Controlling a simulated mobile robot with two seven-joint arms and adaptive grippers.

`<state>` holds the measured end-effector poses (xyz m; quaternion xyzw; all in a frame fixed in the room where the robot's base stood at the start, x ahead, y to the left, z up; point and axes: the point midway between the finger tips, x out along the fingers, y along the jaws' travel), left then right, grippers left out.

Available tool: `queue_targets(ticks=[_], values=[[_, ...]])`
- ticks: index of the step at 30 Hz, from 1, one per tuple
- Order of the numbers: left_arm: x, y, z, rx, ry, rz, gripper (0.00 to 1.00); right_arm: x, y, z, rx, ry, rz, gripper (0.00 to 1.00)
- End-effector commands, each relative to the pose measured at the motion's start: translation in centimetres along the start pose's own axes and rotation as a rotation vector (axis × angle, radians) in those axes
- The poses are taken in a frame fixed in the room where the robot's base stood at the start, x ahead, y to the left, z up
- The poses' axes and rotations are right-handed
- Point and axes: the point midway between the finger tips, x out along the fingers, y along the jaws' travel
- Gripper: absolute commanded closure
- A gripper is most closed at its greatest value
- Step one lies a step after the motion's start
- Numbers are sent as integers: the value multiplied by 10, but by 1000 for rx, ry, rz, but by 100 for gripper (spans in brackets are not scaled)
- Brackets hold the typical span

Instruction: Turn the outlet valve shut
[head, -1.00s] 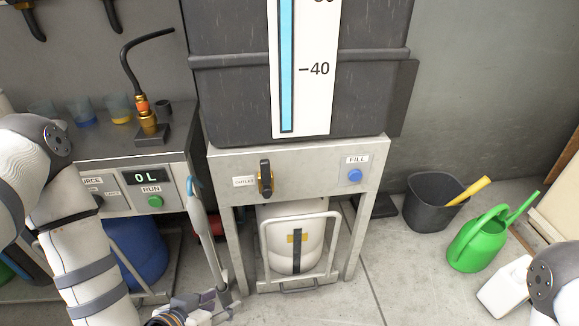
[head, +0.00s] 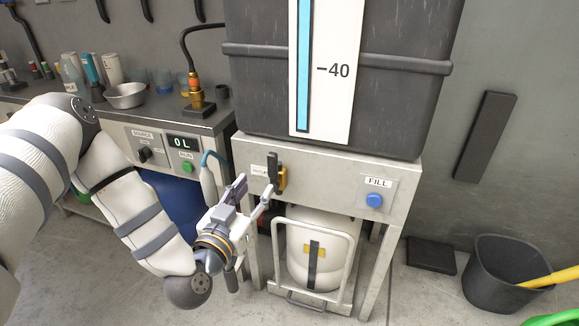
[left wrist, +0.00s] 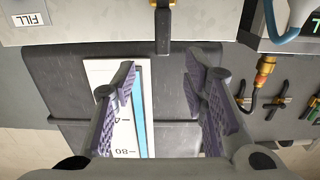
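The outlet valve has a black lever (head: 273,167) standing upright on a brass-yellow body (head: 282,180), on the front panel below the dark tank. The outlet label beside it is partly covered. My left gripper (head: 254,188) is in front of the panel, just left of and slightly below the lever. Its fingers are apart with nothing between them, and I see no contact with the lever. In the left wrist view the valve (left wrist: 163,22) is at the top edge, beyond the spread fingers (left wrist: 160,68). My right gripper is out of view.
A blue fill button (head: 374,200) is on the panel's right. A white container (head: 315,268) stands below, inside a metal frame. The bench with the run button (head: 187,167) and a hanging nozzle (head: 207,178) is on the left. A black bucket (head: 500,272) stands on the floor right.

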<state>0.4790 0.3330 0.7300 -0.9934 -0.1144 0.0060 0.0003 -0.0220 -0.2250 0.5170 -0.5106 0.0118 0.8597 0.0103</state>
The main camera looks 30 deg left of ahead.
Motion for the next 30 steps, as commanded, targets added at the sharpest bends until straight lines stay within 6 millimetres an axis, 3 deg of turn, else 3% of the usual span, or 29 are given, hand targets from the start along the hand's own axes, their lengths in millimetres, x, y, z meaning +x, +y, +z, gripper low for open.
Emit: queue_targets(ticks=[5,12,18,29,30], values=[[14,-3,-4,4,18,-9,60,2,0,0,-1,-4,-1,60],[75,-4,-3,3,16,-10,60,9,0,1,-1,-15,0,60],[112,-3,-3,3,13,-8,60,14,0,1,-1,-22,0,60],[122,-3,-4,1,12,-7,60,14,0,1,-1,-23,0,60],[122,-3,-4,1,12,-7,67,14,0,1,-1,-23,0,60]])
